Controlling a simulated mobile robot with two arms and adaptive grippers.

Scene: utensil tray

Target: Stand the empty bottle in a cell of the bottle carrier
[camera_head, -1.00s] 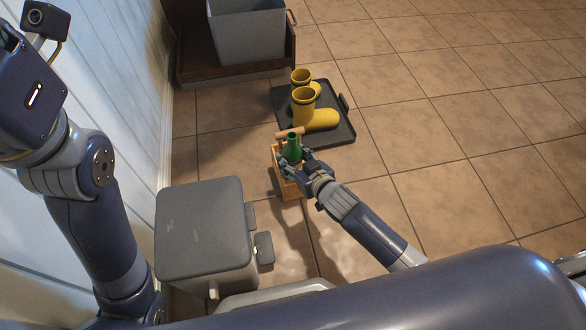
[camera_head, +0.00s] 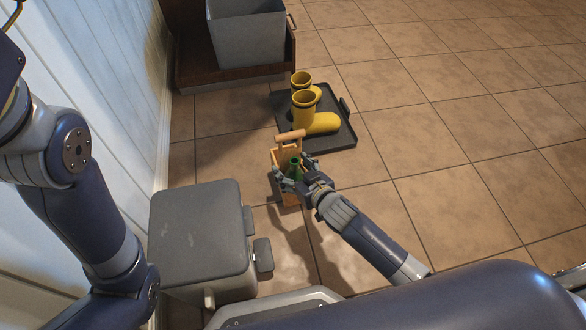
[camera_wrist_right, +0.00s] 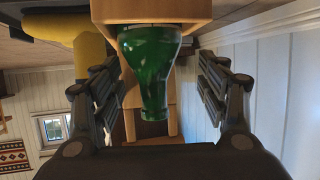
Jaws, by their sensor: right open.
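The green bottle (camera_head: 295,168) stands upright in the wooden bottle carrier (camera_head: 289,136), its lower part hidden by the carrier's walls. In the right wrist view the bottle (camera_wrist_right: 151,70) appears between the two fingers, with a gap on each side. My right gripper (camera_head: 291,176) is open around the bottle at the carrier's near side. The right wrist view also shows the carrier's wood (camera_wrist_right: 150,10) behind the bottle. Which cell holds the bottle cannot be told. My left arm shows at the left edge, but its gripper is out of view.
A grey lidded bin (camera_head: 197,235) stands to the left of my right arm. A grey tub (camera_head: 246,40) is at the back by the wall. Tiled floor at right is clear.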

